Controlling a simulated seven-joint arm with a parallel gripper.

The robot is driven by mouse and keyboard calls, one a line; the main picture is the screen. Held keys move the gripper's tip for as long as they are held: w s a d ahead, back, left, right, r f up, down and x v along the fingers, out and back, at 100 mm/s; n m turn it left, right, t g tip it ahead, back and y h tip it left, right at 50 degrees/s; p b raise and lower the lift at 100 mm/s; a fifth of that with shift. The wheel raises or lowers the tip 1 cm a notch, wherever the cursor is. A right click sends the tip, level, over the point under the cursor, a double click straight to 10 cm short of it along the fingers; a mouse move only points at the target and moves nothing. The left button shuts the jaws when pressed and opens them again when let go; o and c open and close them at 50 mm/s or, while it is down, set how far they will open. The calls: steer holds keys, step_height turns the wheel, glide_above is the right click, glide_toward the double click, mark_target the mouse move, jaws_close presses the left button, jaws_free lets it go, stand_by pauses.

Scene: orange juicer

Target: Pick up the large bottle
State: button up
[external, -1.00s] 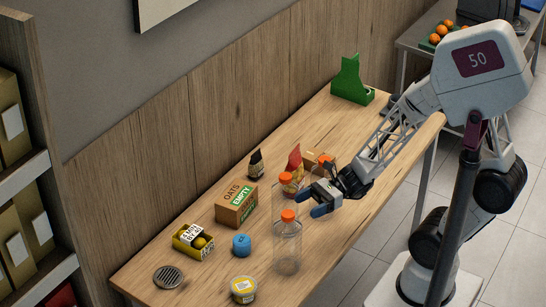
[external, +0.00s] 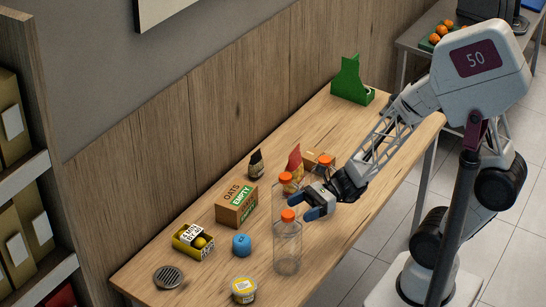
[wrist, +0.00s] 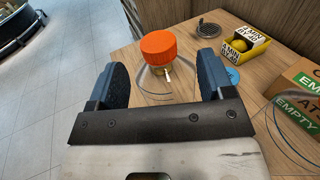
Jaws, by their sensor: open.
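The large bottle (external: 287,252) is clear with an orange cap and stands upright near the table's front edge. In the wrist view its orange cap (wrist: 158,47) appears ahead of the fingers, centred between them, with the clear body faint below. My gripper (external: 309,206) is open and empty, with blue fingers, just right of and behind the cap in the external view. The open gripper also shows in the wrist view (wrist: 160,68). No contact with the bottle is visible.
Other orange-capped containers (external: 287,184) stand behind my gripper. An oats box (external: 235,208), a yellow fruit box (external: 192,242), a blue item (external: 241,245), a yellow-lidded tub (external: 243,289) and a round drain-like disc (external: 168,277) lie to the left. A green stand (external: 350,82) is at the far end.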

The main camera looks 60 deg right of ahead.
mark_target(288, 213)
steer(key=shift+a, duration=0.1)
steer(key=shift+x, duration=2.5)
steer(key=shift+s, duration=0.1)
steer(key=shift+f, duration=0.1)
steer(key=c, duration=1.2)
steer(key=shift+c, duration=0.2)
